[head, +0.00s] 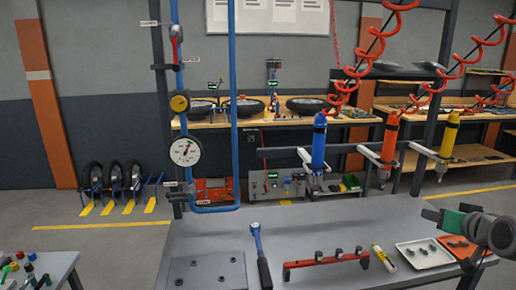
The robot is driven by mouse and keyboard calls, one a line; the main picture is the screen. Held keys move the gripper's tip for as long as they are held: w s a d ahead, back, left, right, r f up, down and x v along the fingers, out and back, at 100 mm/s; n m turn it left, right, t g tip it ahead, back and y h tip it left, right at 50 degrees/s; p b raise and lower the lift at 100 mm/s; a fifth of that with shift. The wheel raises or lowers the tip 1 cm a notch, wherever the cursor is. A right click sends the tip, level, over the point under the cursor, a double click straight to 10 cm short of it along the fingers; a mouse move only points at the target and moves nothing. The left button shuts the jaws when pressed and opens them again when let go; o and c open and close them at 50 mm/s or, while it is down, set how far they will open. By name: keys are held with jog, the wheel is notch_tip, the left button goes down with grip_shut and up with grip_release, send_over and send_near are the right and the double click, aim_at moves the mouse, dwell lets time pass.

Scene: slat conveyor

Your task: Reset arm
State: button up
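My gripper (450,238) is at the right edge of the head view, over the right end of the grey workbench (340,228). Its green body and round grey wrist show, with two dark fingers spread apart. I see nothing held between the fingers. It hangs close to a red tray (459,243), which it partly covers. The rest of my arm runs out of the picture to the right.
On the bench are a ratchet wrench (262,258), a red rack (318,263), a yellow-and-white tube (384,258) and a white tray (408,259). Blue (319,140), orange (389,137) and yellow (449,134) tools hang behind. The bench middle is clear.

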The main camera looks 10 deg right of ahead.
jog(key=s+a+f+m+g, duration=0.2)
jog(key=s+f+m+g, duration=0.3)
jog(key=s+f, duration=0.8)
jog(key=s+a+f+g+y+p, duration=0.1)
jog(key=s+a+f+g+y, duration=0.3)
jog(key=a+f, duration=0.4)
jog(key=w+a+r+n+p, duration=0.1)
jog(key=a+r+n, duration=0.1)
jog(key=a, duration=0.7)
jog(key=w+a+r+n+p, duration=0.1)
jog(key=a+n, duration=0.3)
jog(key=a, duration=0.5)
jog(key=w+a+r+n+p, duration=0.1)
jog(key=w+a+r+n, duration=0.1)
jog(key=a, duration=0.7)
jog(key=shift+a+r+n+p, duration=0.3)
jog(key=shift+a+r+n, duration=0.1)
jog(key=shift+r+n, duration=0.5)
jog(key=shift+w+f, duration=0.1)
jog(key=shift+w, duration=0.05)
